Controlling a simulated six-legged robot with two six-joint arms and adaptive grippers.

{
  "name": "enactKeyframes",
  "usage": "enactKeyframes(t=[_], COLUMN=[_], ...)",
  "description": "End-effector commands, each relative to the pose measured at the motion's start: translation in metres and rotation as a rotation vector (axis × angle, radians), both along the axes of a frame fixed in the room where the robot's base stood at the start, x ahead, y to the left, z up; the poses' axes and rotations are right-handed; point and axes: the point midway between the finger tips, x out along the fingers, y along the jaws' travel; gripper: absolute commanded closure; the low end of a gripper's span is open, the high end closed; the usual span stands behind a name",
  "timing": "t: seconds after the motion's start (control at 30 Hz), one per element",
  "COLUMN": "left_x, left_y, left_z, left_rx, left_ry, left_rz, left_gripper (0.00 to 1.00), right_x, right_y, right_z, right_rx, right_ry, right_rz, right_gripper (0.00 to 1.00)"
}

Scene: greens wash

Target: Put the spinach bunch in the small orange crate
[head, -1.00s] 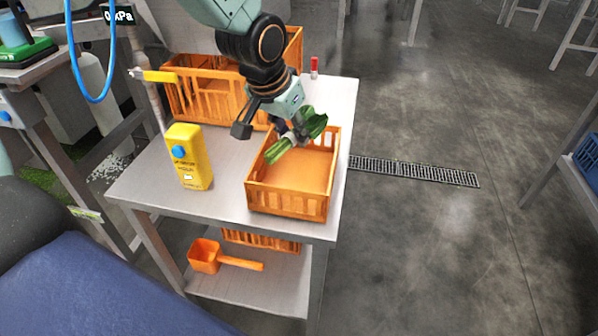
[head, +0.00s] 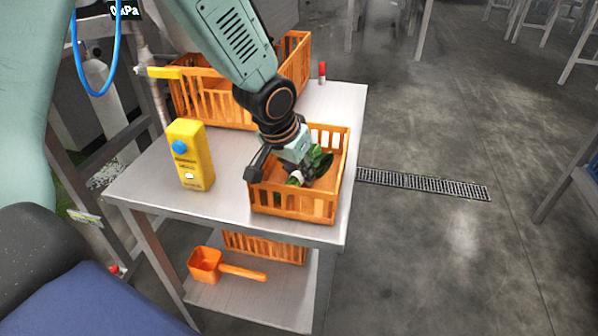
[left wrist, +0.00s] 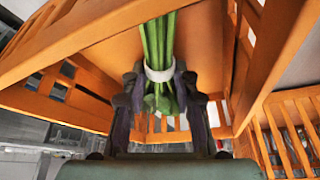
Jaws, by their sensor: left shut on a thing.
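The small orange crate (head: 296,207) stands at the front right of the steel table. My left gripper (head: 297,180) is down inside it, shut on the spinach bunch (head: 320,161). In the left wrist view the fingers (left wrist: 165,92) close around the green stems (left wrist: 158,40) at a pale band. The crate's walls (left wrist: 285,50) rise around the gripper there. The dark green leaves point toward the back right of the crate. Whether the bunch touches the crate floor I cannot tell. My right gripper is not in view.
A larger orange crate (head: 200,97) stands behind, at the back of the table. A red-capped item (head: 322,72) is at the back right. An orange scoop (head: 207,265) lies on the lower shelf.

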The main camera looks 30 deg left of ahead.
Motion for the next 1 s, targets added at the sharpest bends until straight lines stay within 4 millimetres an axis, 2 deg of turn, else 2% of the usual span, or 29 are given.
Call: enactKeyframes(t=[0.2, 0.23, 0.47, 0.83, 1.0], left_x=[0.000, 0.000, 0.000, 0.000, -0.007], left_y=[0.000, 0.000, 0.000, 0.000, 0.001], left_z=[-0.005, -0.004, -0.003, -0.001, 0.020], left_rx=[0.000, 0.001, 0.001, 0.001, 0.001], left_ry=[0.000, 0.001, 0.001, 0.001, -0.002], left_rz=[-0.001, -0.001, -0.001, -0.001, -0.002], left_gripper=[1.00, 0.68, 0.49, 0.47, 0.47], right_x=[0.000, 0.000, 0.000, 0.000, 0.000], right_y=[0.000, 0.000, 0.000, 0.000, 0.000], right_z=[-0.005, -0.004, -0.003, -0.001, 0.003], right_rx=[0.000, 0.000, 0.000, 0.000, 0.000], right_ry=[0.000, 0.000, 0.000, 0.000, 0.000], right_rz=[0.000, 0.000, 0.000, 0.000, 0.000], right_gripper=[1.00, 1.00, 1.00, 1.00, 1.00])
